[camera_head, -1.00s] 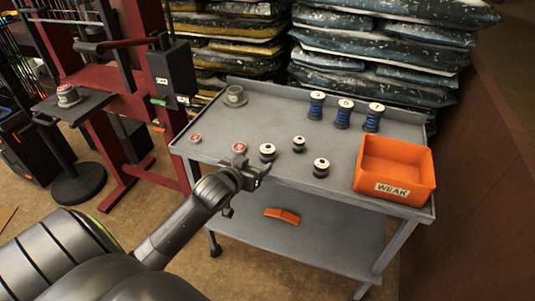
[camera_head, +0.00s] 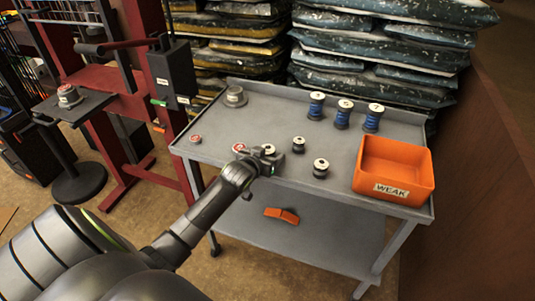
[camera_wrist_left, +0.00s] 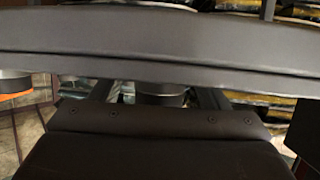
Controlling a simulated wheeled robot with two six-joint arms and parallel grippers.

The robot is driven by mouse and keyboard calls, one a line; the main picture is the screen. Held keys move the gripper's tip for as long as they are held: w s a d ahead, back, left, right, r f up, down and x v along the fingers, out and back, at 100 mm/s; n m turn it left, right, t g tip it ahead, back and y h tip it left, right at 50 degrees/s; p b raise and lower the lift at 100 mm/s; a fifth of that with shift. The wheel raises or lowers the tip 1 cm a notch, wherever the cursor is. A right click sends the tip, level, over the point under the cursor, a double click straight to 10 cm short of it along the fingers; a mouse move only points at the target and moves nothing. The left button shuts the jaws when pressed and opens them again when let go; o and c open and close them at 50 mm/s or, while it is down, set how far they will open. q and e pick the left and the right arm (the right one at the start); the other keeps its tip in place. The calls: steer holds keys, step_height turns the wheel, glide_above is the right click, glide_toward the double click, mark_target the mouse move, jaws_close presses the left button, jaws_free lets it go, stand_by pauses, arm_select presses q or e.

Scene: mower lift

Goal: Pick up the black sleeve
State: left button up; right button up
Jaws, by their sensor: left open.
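Several black sleeves with pale tops stand on the grey cart top (camera_head: 215,135) in the head view. One black sleeve (camera_head: 268,148) is right at my left gripper (camera_head: 272,160), which partly hides it. Two other black sleeves stand apart to its right, one farther back (camera_head: 299,144) and one nearer the front (camera_head: 320,168). In the left wrist view, a dark round piece (camera_wrist_left: 160,92) shows between the open fingers of my left gripper (camera_wrist_left: 162,98); a dark band hides its upper part. I cannot tell whether the fingers touch it. My right gripper is out of view.
A red-topped piece (camera_head: 239,148) stands close left of the gripper. Blue spools (camera_head: 343,115) stand at the back. An orange bin (camera_head: 398,192) marked WEAK is at the right. An orange piece (camera_head: 281,215) lies on the lower shelf.

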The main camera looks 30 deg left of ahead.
arm_select(q)
steer(key=shift+w, duration=0.15)
steer(key=shift+c, duration=0.3)
steer(key=shift+f, duration=0.1)
steer(key=c, duration=1.2)
steer(key=shift+c, duration=0.9)
